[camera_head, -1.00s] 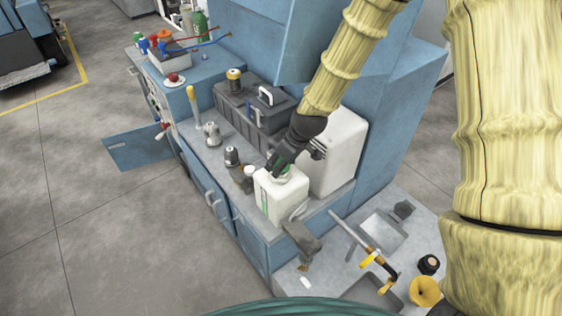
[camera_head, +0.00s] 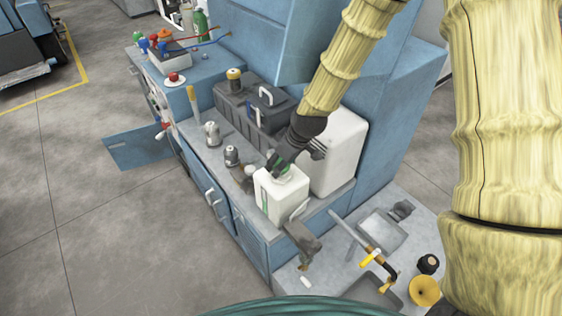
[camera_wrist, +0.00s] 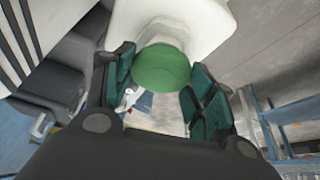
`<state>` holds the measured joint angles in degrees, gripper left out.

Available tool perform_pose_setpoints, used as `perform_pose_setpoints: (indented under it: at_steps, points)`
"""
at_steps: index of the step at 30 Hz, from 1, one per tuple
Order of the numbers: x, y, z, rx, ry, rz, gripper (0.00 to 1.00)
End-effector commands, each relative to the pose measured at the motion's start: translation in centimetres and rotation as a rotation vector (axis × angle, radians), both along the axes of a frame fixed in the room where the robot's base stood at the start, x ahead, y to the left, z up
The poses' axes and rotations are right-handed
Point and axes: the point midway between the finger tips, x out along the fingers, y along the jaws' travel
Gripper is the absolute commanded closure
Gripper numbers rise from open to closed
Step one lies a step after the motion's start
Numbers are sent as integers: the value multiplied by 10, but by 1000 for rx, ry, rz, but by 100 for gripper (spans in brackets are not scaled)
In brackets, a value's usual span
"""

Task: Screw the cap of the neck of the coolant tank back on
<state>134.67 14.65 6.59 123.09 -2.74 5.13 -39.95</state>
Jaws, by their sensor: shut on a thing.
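The coolant tank is the white jug (camera_head: 282,199) with a green stripe, upright on the grey worktop. Its white body also shows at the top of the wrist view (camera_wrist: 195,18). The round green cap (camera_wrist: 162,70) lies between the finger pads of my gripper (camera_wrist: 163,88), which is shut on it.
A larger white container (camera_head: 339,150) stands close behind the tank. A dark toolbox (camera_head: 250,104) and several small grey-topped bottles are to the left. A grey spout-like fitting (camera_head: 300,240) is in front. The lower bench at right holds a yellow funnel (camera_head: 424,290).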

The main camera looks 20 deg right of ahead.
Motion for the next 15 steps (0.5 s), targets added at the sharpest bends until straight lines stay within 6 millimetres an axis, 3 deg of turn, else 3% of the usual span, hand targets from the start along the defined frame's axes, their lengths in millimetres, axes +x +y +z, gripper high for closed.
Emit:
perform_pose_setpoints:
  at_steps: [15]
  points:
    - [0, 0, -3, 0, 0, 0, 71]
